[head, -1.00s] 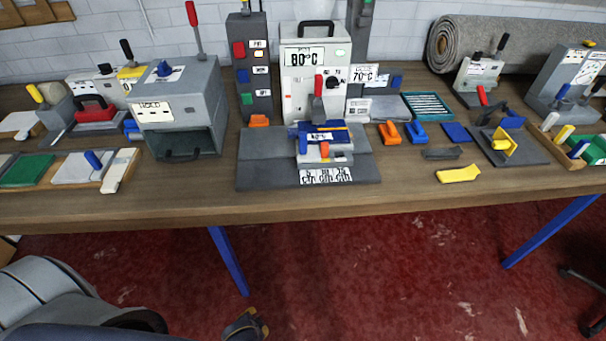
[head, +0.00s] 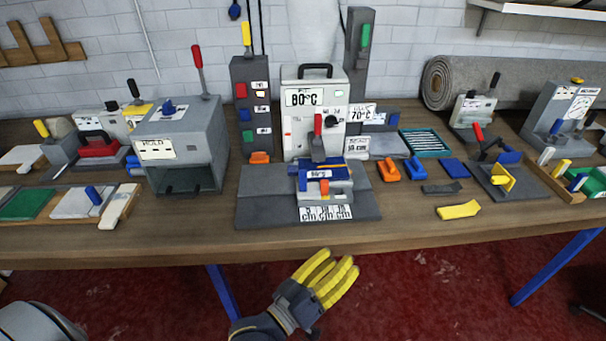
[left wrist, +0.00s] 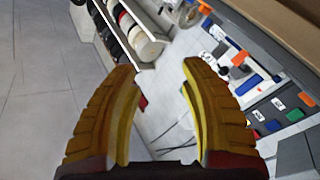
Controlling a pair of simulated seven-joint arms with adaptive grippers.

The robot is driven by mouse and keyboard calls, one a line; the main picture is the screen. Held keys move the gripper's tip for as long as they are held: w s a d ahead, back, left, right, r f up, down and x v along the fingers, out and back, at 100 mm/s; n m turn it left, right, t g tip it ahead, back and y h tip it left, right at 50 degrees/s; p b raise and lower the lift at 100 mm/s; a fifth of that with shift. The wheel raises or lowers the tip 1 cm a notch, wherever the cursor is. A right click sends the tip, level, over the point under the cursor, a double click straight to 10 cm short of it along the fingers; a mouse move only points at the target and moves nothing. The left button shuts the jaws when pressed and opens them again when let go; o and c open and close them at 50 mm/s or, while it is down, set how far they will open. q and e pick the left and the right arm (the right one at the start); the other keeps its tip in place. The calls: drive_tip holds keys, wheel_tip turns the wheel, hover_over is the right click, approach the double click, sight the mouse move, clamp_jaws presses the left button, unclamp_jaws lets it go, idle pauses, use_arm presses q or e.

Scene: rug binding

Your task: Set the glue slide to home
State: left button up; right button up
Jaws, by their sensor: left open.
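The glue station (head: 315,112) is a light-grey box with an 80°C display and a red-tipped lever, at the middle of the bench in the head view. In front of it, a blue-topped carriage (head: 322,176) with yellow and orange parts sits on a dark grey base (head: 258,208). A printed scale label (head: 325,213) lies at the base's front. I cannot tell for sure which part is the glue slide. My left gripper (head: 338,264) is open and empty, in front of and below the bench edge, apart from the carriage. Its spread yellow fingers show in the left wrist view (left wrist: 160,68). My right gripper is not in view.
A grey HOLD box (head: 184,150) stands left of the station, and dark posts (head: 252,105) rise behind. Orange (head: 388,170) and blue clamps, a yellow piece (head: 459,210) and a stand with a yellow part (head: 503,180) lie right. The bench's front strip (head: 180,235) is mostly clear.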

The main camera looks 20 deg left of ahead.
use_arm(q)
drive_tip(key=w+a+r+n+t+y, duration=0.15)
drive_tip(key=r+n+t+y, duration=0.35)
drive_tip(key=n, duration=0.5)
drive_tip(key=w+a+r+n+t+y, duration=0.1)
drive_tip(key=a+r+n+t+y, duration=0.2)
drive_tip(key=r+n, duration=0.55)
drive_tip(key=n+g+y, duration=0.8)
drive_tip(key=n+g, duration=0.1)
drive_tip(key=n, duration=1.2)
approach(303, 175)
drive_tip(key=x, duration=1.1)
drive_tip(key=shift+w, duration=0.1)
drive_tip(key=shift+c, duration=0.4)
clamp_jaws()
